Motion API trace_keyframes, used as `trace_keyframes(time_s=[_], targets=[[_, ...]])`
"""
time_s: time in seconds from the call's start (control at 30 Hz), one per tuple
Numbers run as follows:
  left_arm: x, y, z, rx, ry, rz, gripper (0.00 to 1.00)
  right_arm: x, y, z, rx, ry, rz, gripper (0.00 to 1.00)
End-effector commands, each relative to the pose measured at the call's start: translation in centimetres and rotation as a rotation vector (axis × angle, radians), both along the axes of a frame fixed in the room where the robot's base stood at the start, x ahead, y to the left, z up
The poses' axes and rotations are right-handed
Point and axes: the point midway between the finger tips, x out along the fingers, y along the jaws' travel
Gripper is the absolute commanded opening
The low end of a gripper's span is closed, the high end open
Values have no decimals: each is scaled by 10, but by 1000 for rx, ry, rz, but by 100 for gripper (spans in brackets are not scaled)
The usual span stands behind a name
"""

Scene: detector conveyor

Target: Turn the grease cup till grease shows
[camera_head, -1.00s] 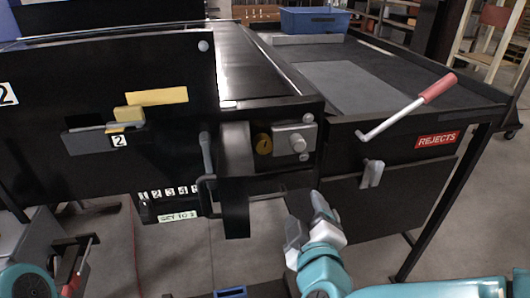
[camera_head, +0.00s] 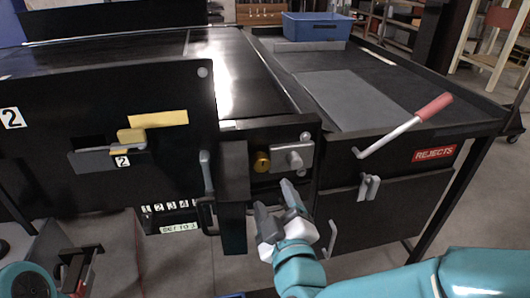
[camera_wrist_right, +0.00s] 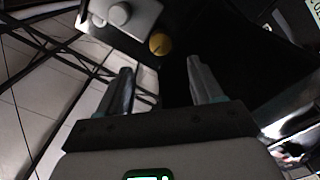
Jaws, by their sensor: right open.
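The grease cup appears to be the small round brass-yellow knob (camera_head: 262,161) on the dark end of the conveyor, left of a grey block with a round boss (camera_head: 293,157). My right gripper (camera_head: 276,200) is open and empty, below and slightly right of the cup, apart from it. In the right wrist view the cup (camera_wrist_right: 160,44) shows beyond and between the two spread fingertips (camera_wrist_right: 160,72). No grease can be made out on the cup.
A dark upright bar (camera_head: 234,195) stands just left of the cup and my right gripper. A red-handled crank (camera_head: 408,124) sticks out at the right, near the REJECTS sign (camera_head: 434,154). A blue bin (camera_head: 317,26) stands at the back. A grey latch (camera_head: 369,187) is on the right panel.

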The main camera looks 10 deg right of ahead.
Motion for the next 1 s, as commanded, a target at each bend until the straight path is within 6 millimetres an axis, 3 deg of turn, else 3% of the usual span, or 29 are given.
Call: trace_keyframes(time_s=[0.03,0.17,0.4,0.53,0.97,1.0], targets=[[0,0,20,0,0,0,38,6,-1,8,-5,8,-2,66],[0,0,44,0,0,0,38,18,-1,7,1,8,3,66],[0,0,48,0,0,0,38,70,-3,0,5,2,2,66],[0,0,52,0,0,0,38,88,-2,0,5,1,3,66],[0,0,53,0,0,0,38,99,-2,-2,4,1,5,66],[0,0,53,0,0,0,38,99,-2,-2,4,1,5,53]])
